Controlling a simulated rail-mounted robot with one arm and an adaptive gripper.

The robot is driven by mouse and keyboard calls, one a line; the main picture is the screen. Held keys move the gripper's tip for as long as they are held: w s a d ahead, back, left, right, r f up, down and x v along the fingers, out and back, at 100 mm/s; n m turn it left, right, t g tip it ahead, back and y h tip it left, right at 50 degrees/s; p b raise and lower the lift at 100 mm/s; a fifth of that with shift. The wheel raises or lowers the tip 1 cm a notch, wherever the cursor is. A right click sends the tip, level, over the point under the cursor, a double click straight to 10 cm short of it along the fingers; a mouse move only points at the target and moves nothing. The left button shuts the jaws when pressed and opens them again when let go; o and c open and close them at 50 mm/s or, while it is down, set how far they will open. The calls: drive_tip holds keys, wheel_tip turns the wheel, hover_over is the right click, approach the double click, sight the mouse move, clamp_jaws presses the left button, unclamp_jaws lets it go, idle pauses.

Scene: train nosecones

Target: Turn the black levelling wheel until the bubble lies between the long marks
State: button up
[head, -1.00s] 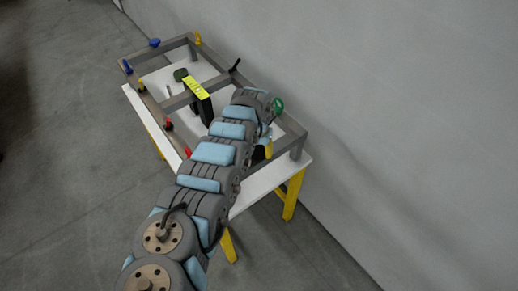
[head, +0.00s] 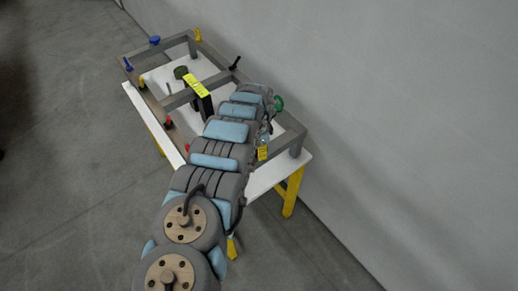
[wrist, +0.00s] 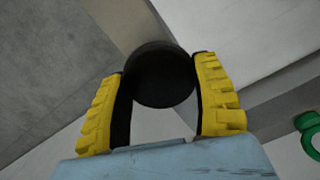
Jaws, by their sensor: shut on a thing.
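In the wrist view the black levelling wheel (wrist: 158,78) is a dark round disc between the two yellow-padded fingers of my gripper (wrist: 162,68). The fingers are shut on the wheel, one on each side of its rim. In the head view my arm covers the wheel and most of the gripper. A bright yellow-green strip with dark marks (head: 197,85) sits on a black block on the grey frame, and it looks like the level. It is too small to tell where the bubble lies.
The grey frame (head: 291,141) stands on a white table (head: 262,181) with yellow legs, close to a grey wall. A green ring-like knob (head: 279,103) lies just right of my arm; it also shows in the wrist view (wrist: 308,135). Blue, red and yellow knobs and a black lever (head: 235,63) line the frame.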

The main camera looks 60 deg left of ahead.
drive_tip(key=shift+f+m, duration=0.15)
drive_tip(key=shift+m, duration=0.75)
drive_tip(key=o, duration=1.3)
drive_tip(key=shift+r, duration=0.2)
drive_tip(key=shift+r, duration=5.9)
